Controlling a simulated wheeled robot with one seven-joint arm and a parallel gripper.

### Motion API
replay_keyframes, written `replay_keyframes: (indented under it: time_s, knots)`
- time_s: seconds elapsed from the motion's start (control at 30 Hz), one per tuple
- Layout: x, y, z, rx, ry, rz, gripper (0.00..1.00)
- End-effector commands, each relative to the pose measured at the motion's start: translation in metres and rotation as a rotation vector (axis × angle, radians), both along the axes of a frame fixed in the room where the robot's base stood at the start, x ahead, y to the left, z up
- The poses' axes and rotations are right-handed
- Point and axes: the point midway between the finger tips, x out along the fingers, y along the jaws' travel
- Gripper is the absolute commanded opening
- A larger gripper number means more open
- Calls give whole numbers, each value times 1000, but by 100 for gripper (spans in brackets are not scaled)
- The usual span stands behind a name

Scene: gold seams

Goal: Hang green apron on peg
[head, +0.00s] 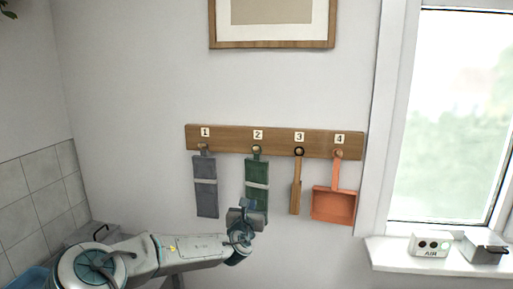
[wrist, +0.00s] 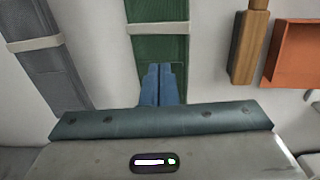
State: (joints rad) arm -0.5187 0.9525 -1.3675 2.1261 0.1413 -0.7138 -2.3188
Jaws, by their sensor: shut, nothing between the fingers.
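The green apron (head: 257,173) hangs from peg 2 (head: 257,150) on the wooden peg board (head: 228,139). It is a folded strip with a pale band, and it also shows in the wrist view (wrist: 158,48). My gripper (head: 246,204) is in front of the apron's lower part. In the wrist view its blue fingers (wrist: 161,75) are together, with nothing between them. Whether the fingers touch the cloth I cannot tell. My gripper hides part of the apron's lower end in the head view.
A grey folded cloth (head: 206,188) hangs on peg 1, a wooden brush-like tool (head: 296,190) on peg 3, and an orange dustpan (head: 334,204) on peg 4. A windowsill (head: 400,255) at right holds a white AIR box (head: 430,244) and a grey box (head: 482,249).

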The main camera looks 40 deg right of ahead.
Motion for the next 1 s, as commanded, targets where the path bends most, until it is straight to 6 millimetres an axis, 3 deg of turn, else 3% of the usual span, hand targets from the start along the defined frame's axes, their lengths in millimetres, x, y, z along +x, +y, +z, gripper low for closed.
replay_keyframes:
  time_s: [1.0]
  knots:
    - [13, -16, 0, 0, 0, -1, 0]
